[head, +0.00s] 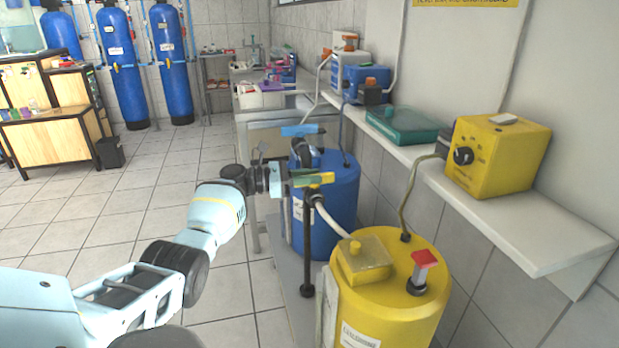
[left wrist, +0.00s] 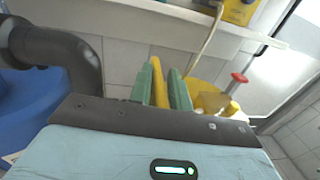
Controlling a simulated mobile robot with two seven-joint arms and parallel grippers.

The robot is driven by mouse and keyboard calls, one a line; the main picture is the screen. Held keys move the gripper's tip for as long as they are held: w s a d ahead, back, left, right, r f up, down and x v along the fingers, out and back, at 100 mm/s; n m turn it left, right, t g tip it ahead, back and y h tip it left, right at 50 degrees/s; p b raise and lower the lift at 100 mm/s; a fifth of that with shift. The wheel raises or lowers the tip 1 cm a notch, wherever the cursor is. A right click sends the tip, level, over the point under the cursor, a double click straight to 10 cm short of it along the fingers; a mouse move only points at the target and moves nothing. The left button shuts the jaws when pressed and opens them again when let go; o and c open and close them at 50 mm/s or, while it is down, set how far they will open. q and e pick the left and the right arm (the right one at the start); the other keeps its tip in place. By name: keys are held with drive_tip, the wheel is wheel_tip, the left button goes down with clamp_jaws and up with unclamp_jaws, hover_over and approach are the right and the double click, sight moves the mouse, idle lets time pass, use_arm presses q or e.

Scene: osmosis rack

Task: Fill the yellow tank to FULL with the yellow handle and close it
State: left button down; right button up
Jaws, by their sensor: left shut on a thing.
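The yellow tank (head: 400,300) stands at the front right, with a yellow box (head: 363,260) and a red-topped fitting (head: 425,259) on its lid. My left gripper (head: 325,179) is left of and above this tank, in front of the blue tank. Its green fingers are shut on the yellow handle (head: 313,181). In the left wrist view the yellow handle (left wrist: 158,82) shows between the green fingers (left wrist: 165,80). The yellow tank's lid is partly hidden there behind the fingers. The tank's fill level cannot be seen. My right gripper is out of view.
A blue tank (head: 335,205) with a blue handle (head: 300,130) stands behind my gripper. A yellow control box (head: 500,157) with a black dial sits on the wall shelf (head: 540,238), near a green case (head: 405,127).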

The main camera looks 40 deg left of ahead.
use_arm(q)
drive_tip(key=shift+a+r, duration=0.15)
drive_tip(key=c, duration=1.6)
unclamp_jaws()
drive_tip(key=shift+c, duration=0.2)
drive_tip(key=shift+o, duration=0.9)
drive_tip(key=shift+w, duration=0.1)
drive_tip(key=v, duration=0.8)
